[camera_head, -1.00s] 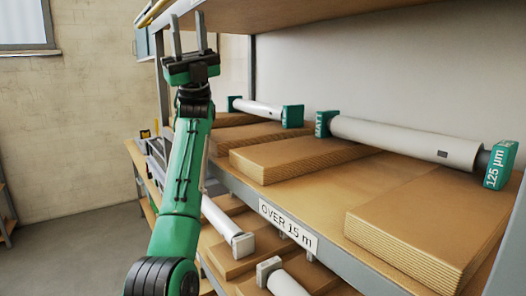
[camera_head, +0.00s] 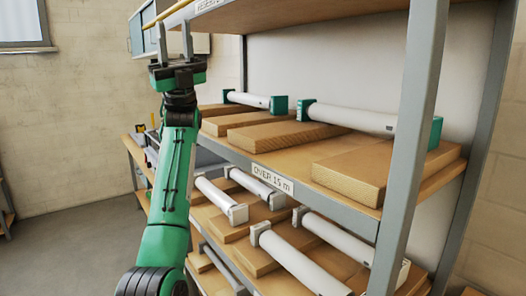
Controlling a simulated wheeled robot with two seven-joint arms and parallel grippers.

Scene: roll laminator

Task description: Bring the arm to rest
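My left gripper (camera_head: 175,42) is raised at the upper left of the head view, in front of the shelf unit's left end. Its two grey fingers point up and stand apart, with nothing between them. My green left arm (camera_head: 170,190) reaches up to it from the bottom edge. My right gripper does not show.
A grey-framed shelf unit (camera_head: 420,110) fills the right side. Its "OVER 15 m" shelf bears white rolls with green ends (camera_head: 355,117) on brown blocks (camera_head: 285,134). Lower rolls (camera_head: 300,262) have pale ends. A bench (camera_head: 135,165) stands behind my arm. Floor (camera_head: 60,245) at left is clear.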

